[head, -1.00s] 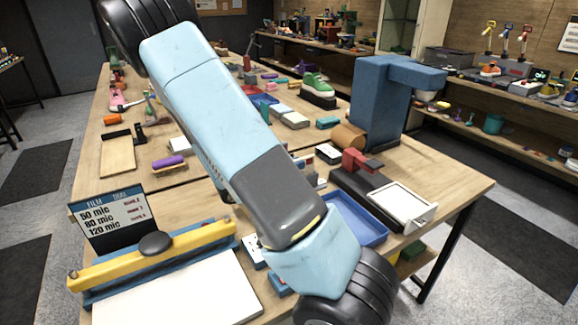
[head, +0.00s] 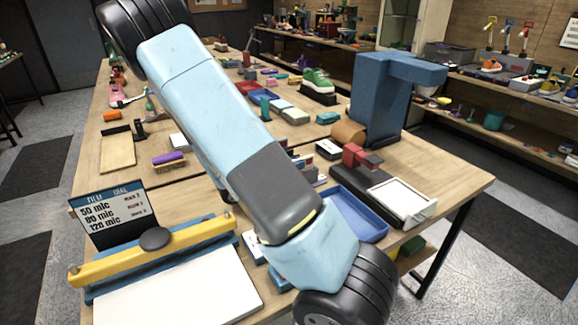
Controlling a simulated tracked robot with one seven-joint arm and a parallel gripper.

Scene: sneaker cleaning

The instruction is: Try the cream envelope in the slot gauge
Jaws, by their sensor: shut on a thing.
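My arm crosses the head view from the upper left to the bottom, and its end runs out of the frame. My gripper is not in view, so I cannot see its fingers or anything in them. I cannot make out the cream envelope. I cannot identify the slot gauge for sure either; my arm hides part of the table's middle. A small white-topped dark box (head: 328,149) stands on the table right of my arm, and I cannot tell its use.
A yellow-barred press (head: 190,245) with a white plate and a film dial sign (head: 113,212) stands at front left. A blue tray (head: 357,214), a red-handled device (head: 362,158) and a tall blue stand (head: 378,100) are at right. Bare wood lies at the right corner.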

